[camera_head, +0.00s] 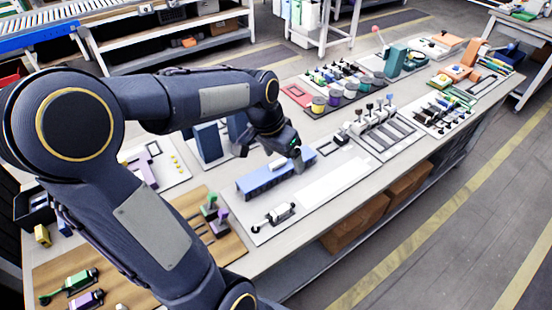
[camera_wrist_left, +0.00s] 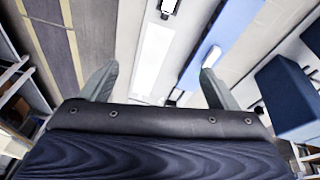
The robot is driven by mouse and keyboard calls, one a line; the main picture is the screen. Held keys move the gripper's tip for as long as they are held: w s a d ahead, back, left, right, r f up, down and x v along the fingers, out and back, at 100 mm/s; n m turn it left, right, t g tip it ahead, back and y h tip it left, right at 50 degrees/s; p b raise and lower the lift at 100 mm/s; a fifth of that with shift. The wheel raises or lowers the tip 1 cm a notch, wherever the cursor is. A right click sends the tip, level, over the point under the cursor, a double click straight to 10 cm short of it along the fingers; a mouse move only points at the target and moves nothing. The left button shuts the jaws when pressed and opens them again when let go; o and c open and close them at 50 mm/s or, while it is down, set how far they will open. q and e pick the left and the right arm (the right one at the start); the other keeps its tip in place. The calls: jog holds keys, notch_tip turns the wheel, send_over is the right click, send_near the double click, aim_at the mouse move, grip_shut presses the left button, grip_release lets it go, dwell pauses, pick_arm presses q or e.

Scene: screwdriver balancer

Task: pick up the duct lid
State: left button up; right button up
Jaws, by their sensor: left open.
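A long white flat strip (camera_head: 335,180), which looks like the duct lid, lies on a pale board on the bench. It also shows in the left wrist view (camera_wrist_left: 155,58), lying between the fingertips as seen from there. A blue slotted duct (camera_head: 262,178) lies beside it, on the side toward my arm, and shows at the right in the wrist view (camera_wrist_left: 222,38). My left gripper (camera_head: 298,160) is open and empty, over the far end of the blue duct. I cannot tell its exact height. My right gripper is not in view.
A dark blue block (camera_head: 208,142) stands beside the duct. A small clamp-like part (camera_head: 275,213) lies at the near end of the board. A rack with rollers (camera_head: 375,120) stands beyond the strip. Brown boxes (camera_head: 355,222) sit on the shelf below.

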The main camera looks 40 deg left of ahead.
pick_arm(q)
jog(key=w+a+f+m+g+y+p, duration=0.1)
jog(key=w+a+f+g+p, duration=0.1)
jog(key=w+a+f, duration=0.3)
jog(key=m, duration=0.1)
send_over(278, 162)
notch_tip(278, 162, down, 4)
jog(key=shift+a+r+g+p, duration=0.1)
jog(key=shift+r+g+p, duration=0.2)
jog(key=shift+p, duration=0.1)
jog(key=shift+y, duration=0.3)
notch_tip(278, 162, down, 9)
jog(key=shift+r+p, duration=0.2)
jog(key=shift+p, duration=1)
jog(key=c, duration=1.4)
jog(key=shift+r, duration=0.15)
